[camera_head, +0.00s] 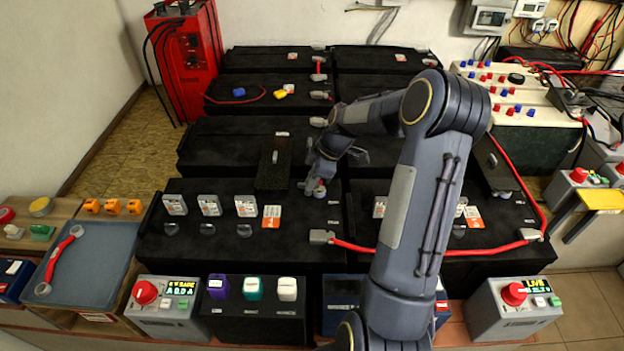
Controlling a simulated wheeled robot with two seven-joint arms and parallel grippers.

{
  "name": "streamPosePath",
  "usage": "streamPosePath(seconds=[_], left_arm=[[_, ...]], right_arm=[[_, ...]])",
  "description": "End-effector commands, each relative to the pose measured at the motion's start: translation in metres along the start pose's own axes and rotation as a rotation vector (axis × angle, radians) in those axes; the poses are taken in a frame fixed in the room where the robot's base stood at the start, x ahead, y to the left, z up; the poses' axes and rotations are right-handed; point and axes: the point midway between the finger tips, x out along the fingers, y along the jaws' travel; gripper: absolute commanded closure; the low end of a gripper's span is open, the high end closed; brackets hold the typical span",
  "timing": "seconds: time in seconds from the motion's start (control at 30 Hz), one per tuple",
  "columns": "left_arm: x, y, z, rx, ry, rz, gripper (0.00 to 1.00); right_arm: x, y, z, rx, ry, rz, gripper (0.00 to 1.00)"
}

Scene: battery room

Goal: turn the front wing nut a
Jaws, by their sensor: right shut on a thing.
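My right arm reaches up across the front right of the bench, and its gripper (317,183) points down at the inner back corner of the front left black battery (285,255). The right gripper is shut on the front wing nut a, at a small grey terminal on that corner. The fingers largely hide the nut, so its angle cannot be made out. A reddish bit shows by the fingertips. My left gripper is not in view.
A red cable (490,250) runs from a grey clamp (321,237) just in front of the gripper to the right battery. Grey control boxes (163,308) stand along the front. A red charger (187,60) stands behind.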

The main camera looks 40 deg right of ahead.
Motion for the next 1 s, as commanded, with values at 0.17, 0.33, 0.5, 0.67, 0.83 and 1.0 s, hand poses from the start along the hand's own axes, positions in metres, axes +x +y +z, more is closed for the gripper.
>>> streamPosePath(seconds=[0.17, 0.33, 0.5, 0.67, 0.83, 1.0], left_arm=[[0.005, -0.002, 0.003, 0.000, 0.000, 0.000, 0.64], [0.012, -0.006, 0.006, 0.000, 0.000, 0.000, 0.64], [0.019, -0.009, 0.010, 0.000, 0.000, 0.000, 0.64], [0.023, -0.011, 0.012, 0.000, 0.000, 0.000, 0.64], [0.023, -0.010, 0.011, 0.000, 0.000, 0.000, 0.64], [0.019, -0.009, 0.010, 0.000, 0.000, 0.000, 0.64]], right_arm=[[0.001, -0.001, 0.001, 0.053, 0.000, 0.022, 1.00], [0.002, -0.002, 0.000, 0.151, 0.001, 0.065, 1.00], [0.002, -0.003, 0.000, 0.290, 0.001, 0.123, 1.00], [0.001, -0.005, -0.002, 0.428, 0.001, 0.180, 1.00], [0.000, -0.006, -0.004, 0.576, 0.002, 0.242, 1.00], [0.000, -0.008, -0.005, 0.723, 0.001, 0.303, 1.00]])
